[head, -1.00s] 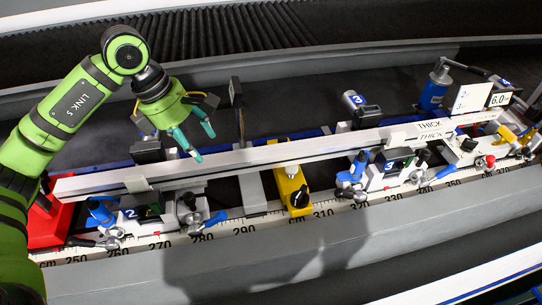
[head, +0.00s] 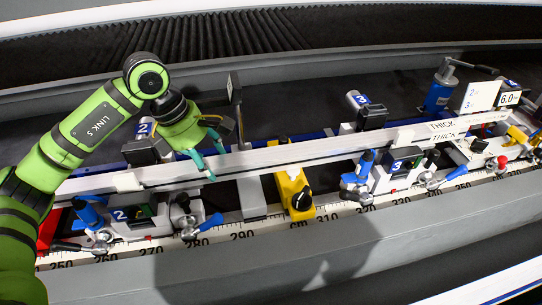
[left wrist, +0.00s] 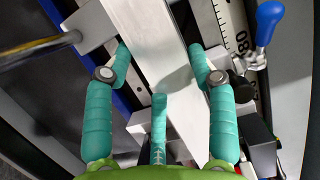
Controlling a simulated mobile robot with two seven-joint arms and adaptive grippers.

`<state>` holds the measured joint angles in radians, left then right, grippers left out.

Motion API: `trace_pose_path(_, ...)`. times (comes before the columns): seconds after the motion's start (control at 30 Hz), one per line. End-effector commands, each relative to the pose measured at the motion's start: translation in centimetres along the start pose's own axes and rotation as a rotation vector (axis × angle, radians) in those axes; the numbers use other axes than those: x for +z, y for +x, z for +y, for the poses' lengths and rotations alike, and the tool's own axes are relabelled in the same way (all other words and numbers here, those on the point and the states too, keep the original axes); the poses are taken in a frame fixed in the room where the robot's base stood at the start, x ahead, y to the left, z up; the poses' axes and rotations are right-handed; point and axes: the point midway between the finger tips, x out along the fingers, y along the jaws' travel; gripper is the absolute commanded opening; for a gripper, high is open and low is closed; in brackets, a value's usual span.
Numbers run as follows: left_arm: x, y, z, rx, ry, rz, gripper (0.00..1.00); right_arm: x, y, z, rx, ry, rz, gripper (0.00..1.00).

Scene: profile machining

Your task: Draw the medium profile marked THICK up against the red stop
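The long pale profile marked THICK (head: 300,153) lies across the clamp units along the scale. Its left end is hidden behind my left arm. The red stop (head: 47,232) shows only as a strip at the far left, mostly behind my arm, so I cannot tell whether the profile touches it. My left gripper (head: 213,165) is at the profile, left of the yellow unit. In the left wrist view its teal fingers straddle the profile (left wrist: 150,45), spread on both sides, and look open. Contact is not clear. My right gripper is not in view.
Clamp units marked 2 (head: 140,222) and 3 (head: 398,172) stand along the centimetre scale (head: 240,235). A yellow unit with a black knob (head: 294,193) sits between them. An upright dark plate (head: 235,88) stands behind the profile. A blue-handled lever (left wrist: 268,20) is near my fingers.

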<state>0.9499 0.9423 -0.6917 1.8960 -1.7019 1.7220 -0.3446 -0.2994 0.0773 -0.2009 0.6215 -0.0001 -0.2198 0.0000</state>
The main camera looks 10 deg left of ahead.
Motion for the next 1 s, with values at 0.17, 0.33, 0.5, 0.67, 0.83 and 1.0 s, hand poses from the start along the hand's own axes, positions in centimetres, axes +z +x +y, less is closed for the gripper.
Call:
trace_pose_path(0.17, 0.2, -0.4, 0.1, 0.006, 0.005, -0.010, 0.13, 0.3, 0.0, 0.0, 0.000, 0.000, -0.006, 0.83)
trace_pose_path(0.33, 0.2, -0.3, -0.1, 0.006, 0.005, -0.007, 0.13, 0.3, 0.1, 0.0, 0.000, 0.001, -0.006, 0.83)
trace_pose_path(0.5, 0.1, -0.2, -0.4, 0.005, 0.007, -0.004, 0.13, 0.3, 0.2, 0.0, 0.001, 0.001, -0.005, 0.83)
trace_pose_path(0.67, 0.1, -0.2, -0.7, 0.004, 0.007, -0.003, 0.13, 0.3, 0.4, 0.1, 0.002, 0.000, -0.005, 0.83)
trace_pose_path(0.83, 0.1, -0.2, -0.9, 0.002, 0.007, -0.002, 0.13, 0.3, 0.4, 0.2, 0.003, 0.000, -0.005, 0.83)
trace_pose_path(1.0, 0.1, -0.2, -0.9, 0.002, 0.007, -0.001, 0.13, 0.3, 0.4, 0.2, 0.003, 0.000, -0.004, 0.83)
